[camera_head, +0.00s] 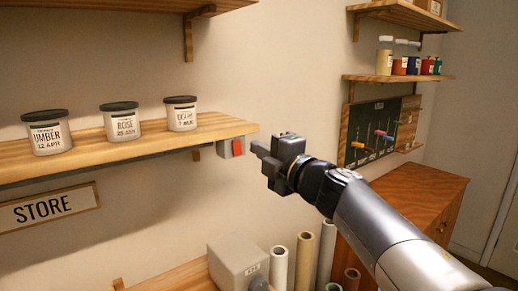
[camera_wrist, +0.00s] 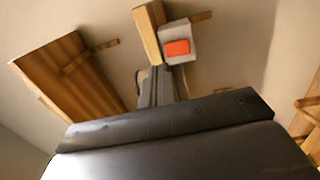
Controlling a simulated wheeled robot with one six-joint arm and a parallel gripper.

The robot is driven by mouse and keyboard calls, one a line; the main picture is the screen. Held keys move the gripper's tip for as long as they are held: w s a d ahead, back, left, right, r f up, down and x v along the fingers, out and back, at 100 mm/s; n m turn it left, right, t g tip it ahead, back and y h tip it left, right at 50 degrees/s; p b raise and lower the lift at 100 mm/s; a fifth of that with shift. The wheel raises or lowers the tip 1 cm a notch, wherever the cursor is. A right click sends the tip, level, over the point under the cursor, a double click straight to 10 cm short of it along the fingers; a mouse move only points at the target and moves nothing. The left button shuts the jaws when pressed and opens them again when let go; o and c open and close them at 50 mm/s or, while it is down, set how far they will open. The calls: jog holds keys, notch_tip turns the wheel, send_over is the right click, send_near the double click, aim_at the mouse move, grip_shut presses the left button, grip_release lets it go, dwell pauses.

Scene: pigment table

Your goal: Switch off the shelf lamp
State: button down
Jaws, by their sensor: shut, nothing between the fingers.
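The lamp switch is a small grey box (camera_head: 231,148) with a red rocker (camera_head: 238,147), fixed at the right end of the wooden shelf (camera_head: 225,128). It also shows in the wrist view as a grey box with a red rocker (camera_wrist: 177,48), just past the fingertips. My gripper (camera_head: 256,147) is shut and empty, its tips pointing left at the switch. In the head view a small gap seems to show between tips and rocker; contact is hard to tell. My gripper fingers (camera_wrist: 163,82) also show in the wrist view, below the switch. No lamp is clearly visible.
Three lidded jars (camera_head: 120,122) stand on the same shelf. A "STORE" sign (camera_head: 45,207) hangs below it. A grey box (camera_head: 238,262) and several paper rolls (camera_head: 304,262) stand below my arm. Shelves with colour bottles (camera_head: 400,64) and a wooden cabinet (camera_head: 425,200) are at right.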

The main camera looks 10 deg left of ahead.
jog(key=r+v, duration=0.2)
jog(key=v, duration=0.6)
jog(key=shift+s, duration=0.2)
jog(key=shift+w+f, duration=0.1)
